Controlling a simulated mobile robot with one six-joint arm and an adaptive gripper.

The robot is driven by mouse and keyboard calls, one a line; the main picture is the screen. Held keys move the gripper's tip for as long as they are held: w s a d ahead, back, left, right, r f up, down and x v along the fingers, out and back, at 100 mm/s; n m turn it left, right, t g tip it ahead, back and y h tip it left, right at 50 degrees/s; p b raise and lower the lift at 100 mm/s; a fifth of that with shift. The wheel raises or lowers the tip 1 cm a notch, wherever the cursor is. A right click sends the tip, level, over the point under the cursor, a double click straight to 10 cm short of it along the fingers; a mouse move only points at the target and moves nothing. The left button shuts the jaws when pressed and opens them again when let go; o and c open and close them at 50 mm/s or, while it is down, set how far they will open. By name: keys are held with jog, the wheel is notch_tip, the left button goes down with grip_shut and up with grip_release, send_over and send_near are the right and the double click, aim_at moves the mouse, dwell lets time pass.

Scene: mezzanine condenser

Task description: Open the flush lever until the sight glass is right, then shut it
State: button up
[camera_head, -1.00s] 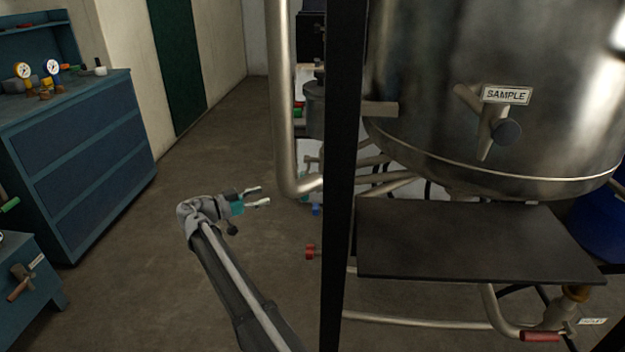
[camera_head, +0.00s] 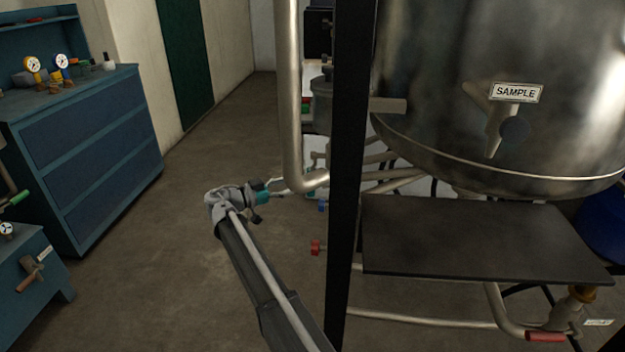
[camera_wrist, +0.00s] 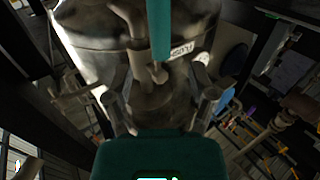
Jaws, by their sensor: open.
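A red-handled lever (camera_head: 545,337) sits on pipework under the tank at the lower right, beside a small label (camera_head: 598,322) too small to read. I cannot tell whether it is the flush lever. A red handle (camera_head: 316,247) and a blue handle (camera_head: 322,206) show left of and below the tank. I cannot make out a sight glass. My gripper (camera_head: 281,188) is left of the black post, beside the vertical steel pipe; its fingertips are hard to separate from the pipe. In the wrist view its fingers (camera_wrist: 160,106) are spread, with no object held between them.
A steel tank (camera_head: 505,80) with a SAMPLE label (camera_head: 515,92) fills the right. A black post (camera_head: 348,170) and steel pipe (camera_head: 290,100) stand before it. A dark shelf (camera_head: 485,240) lies under the tank. Blue drawers (camera_head: 95,150) stand left; the floor between is clear.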

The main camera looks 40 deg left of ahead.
aim_at(311, 179)
jog(key=x, duration=0.8)
jog(key=shift+w+d, duration=0.1)
jog(key=shift+w, duration=0.1)
grip_shut()
